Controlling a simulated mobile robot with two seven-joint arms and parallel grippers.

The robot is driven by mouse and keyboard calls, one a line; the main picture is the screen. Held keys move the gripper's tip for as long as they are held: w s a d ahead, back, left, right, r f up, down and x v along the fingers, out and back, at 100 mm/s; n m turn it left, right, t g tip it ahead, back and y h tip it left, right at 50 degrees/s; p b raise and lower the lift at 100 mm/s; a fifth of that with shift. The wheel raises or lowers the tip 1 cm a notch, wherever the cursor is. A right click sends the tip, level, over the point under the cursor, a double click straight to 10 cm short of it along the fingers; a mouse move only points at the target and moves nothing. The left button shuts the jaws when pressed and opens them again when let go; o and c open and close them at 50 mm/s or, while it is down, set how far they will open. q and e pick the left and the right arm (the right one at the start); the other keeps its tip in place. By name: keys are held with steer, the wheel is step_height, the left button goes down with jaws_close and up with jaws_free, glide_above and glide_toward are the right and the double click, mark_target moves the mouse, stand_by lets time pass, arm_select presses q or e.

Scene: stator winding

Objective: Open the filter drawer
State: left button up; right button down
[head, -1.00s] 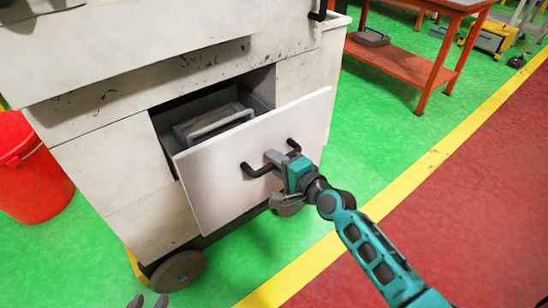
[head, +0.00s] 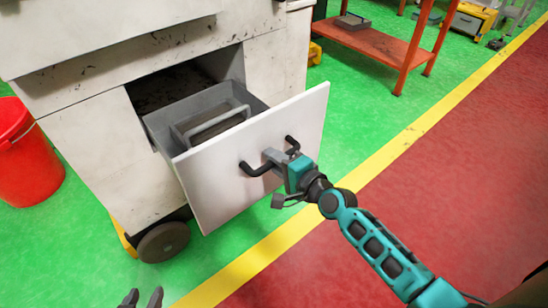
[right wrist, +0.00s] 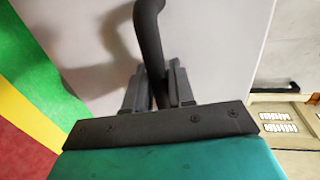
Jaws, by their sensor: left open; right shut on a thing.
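The filter drawer (head: 225,185) has a white front panel and a grey box body, and it stands well out of the white cabinet (head: 90,125). A grey filter with a looped handle (head: 215,122) lies inside it. My right gripper (head: 275,160) is shut on the drawer's black handle (head: 250,169). In the right wrist view the black handle (right wrist: 148,35) runs between the two fingers (right wrist: 157,88). My left gripper (head: 142,298) is open and empty at the bottom edge of the head view, apart from the drawer.
A red bucket (head: 28,155) stands left of the cabinet. A cabinet wheel (head: 163,242) sits below the drawer. An orange workbench (head: 385,45) stands at the back right.

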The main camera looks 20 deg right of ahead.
arm_select(q)
steer(key=shift+s, duration=0.15)
arm_select(e)
steer(key=shift+s, duration=0.15)
arm_select(q)
steer(key=shift+f, duration=0.1)
arm_select(e)
steer(key=c, duration=1.1)
jaws_free()
arm_select(q)
steer(key=shift+s+a+p, duration=0.15)
steer(key=shift+a+p, duration=0.05)
steer(key=shift+p, duration=0.15)
arm_select(e)
steer(key=v, duration=1.3)
